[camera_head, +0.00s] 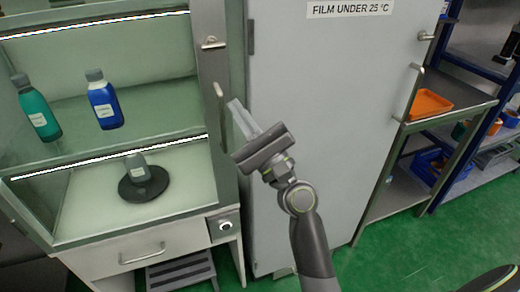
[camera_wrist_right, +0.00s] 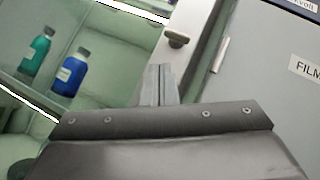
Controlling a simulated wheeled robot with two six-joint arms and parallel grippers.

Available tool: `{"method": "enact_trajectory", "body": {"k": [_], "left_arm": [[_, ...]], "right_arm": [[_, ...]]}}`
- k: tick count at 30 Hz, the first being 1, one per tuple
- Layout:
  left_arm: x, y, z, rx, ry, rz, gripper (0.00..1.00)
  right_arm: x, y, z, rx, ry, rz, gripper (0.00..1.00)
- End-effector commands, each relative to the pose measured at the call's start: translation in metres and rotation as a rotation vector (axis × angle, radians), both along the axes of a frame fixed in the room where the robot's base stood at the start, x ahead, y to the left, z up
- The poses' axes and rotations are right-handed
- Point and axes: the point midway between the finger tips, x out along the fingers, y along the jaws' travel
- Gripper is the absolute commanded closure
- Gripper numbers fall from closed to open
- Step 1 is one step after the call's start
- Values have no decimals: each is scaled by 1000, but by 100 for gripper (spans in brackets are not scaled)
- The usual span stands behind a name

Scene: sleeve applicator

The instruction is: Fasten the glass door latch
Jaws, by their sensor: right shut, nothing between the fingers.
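The glass-fronted cabinet (camera_head: 100,222) stands at the left of the head view. Its small metal latch (camera_head: 212,43) sits high on the right-hand frame post, its lever lying about level; it also shows in the right wrist view (camera_wrist_right: 177,39), just beyond the fingertips. A pale upright handle (camera_head: 219,104) is lower on the same post. My right gripper (camera_head: 236,106) is shut and empty, its fingers pointing up and left beside the handle, below the latch. Whether it touches the handle I cannot tell. In the wrist view the shut fingers (camera_wrist_right: 158,72) point toward the latch. My left gripper is out of view.
Inside the cabinet are a green bottle (camera_head: 38,112), a blue bottle (camera_head: 104,104) and a grey bottle (camera_head: 137,168) on a black disc. A tall grey cabinet (camera_head: 325,100) stands close on the right. Beyond it is a shelf with an orange tray (camera_head: 428,104).

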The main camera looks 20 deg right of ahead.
Motion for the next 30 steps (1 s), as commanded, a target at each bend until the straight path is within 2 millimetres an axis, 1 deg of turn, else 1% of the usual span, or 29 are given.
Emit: {"method": "enact_trajectory", "body": {"k": [1, 4, 9, 12, 28, 30], "left_arm": [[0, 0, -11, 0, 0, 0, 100], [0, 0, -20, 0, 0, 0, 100], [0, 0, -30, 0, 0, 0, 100], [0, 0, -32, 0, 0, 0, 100], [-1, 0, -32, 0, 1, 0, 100], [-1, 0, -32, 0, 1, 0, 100]], "right_arm": [[-10, -5, -14, -1, 2, -1, 100], [-24, -12, -27, -1, 2, -1, 100], [-42, -20, -40, -1, 1, -1, 100], [-47, -22, -43, -1, 0, 1, 100], [-49, -23, -43, 0, 0, 0, 100], [-46, -23, -47, -9, 9, -9, 100]]}}
